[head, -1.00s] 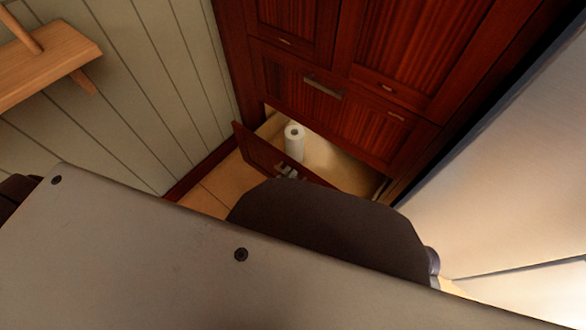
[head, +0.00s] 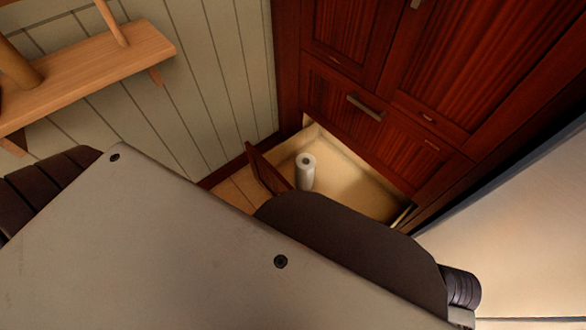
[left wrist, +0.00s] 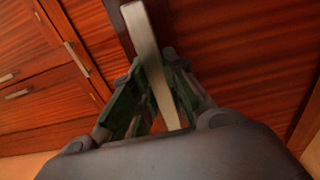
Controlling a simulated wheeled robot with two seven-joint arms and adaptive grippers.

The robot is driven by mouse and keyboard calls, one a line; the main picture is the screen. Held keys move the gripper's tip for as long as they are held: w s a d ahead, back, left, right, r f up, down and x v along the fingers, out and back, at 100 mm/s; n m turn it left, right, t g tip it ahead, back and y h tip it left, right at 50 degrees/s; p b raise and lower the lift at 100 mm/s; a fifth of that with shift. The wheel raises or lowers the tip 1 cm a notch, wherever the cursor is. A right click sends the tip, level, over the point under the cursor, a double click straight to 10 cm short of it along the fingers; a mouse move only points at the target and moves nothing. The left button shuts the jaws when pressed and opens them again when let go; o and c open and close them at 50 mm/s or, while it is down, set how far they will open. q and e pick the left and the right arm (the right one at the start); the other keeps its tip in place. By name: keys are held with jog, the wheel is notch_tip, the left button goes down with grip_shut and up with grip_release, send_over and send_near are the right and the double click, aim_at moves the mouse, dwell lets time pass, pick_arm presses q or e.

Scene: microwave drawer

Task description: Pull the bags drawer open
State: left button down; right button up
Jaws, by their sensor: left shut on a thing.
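The bags drawer (head: 264,170) is the low dark red wooden drawer in the head view. It stands well open, with its pale interior showing. Much of its front is hidden behind my own body. In the left wrist view, my left gripper (left wrist: 155,80) has its green-sided fingers around a pale metal bar handle (left wrist: 142,35) on a red wooden front. The fingers are shut on this handle. In the head view, my left gripper is hidden. My right gripper shows in neither view.
A white roll (head: 306,176) stands upright inside the drawer. Closed red cabinet fronts (head: 345,105) rise above it. A panelled wall with a wooden shelf (head: 95,70) is at left, and a large pale smooth surface (head: 520,240) is at right.

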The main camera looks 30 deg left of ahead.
pick_arm(q)
jog(key=shift+s, duration=0.1)
jog(key=c, duration=1.4)
grip_release()
jog(key=shift+s+a, duration=0.1)
jog(key=shift+v, duration=5.85)
jog(key=shift+s, duration=0.15)
